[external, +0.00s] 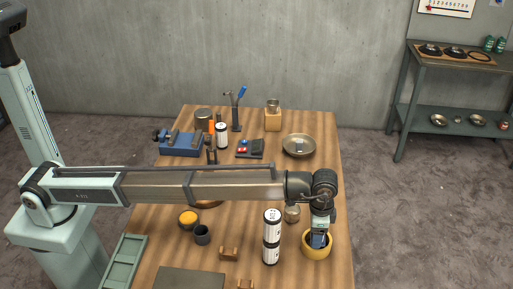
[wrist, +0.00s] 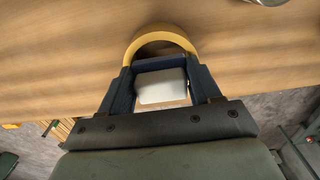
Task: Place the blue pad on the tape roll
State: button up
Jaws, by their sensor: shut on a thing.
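The tape roll (external: 317,251) is a yellow ring standing at the right front of the table. In the wrist view its yellow rim (wrist: 160,33) arches just beyond my fingertips. My gripper (external: 319,238) points down over the roll's opening, with its fingertips at about rim height. It is shut on the blue pad (wrist: 158,62), whose dark blue edge spans between the fingers, with a pale face towards the camera. The near part of the roll is hidden by my gripper in the wrist view. I cannot tell whether the pad touches the roll.
Two stacked white-and-black cans (external: 271,238) stand just left of the roll, and a small jar (external: 292,214) is behind them. A metal bowl (external: 299,146) lies farther back. The table's right edge (external: 349,240) is close to the roll.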

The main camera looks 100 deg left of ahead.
jog(key=shift+f, duration=0.15)
jog(key=o, duration=1)
jog(key=shift+o, duration=0.2)
notch_tip(320, 180, up, 12)
jog(key=shift+r, duration=0.2)
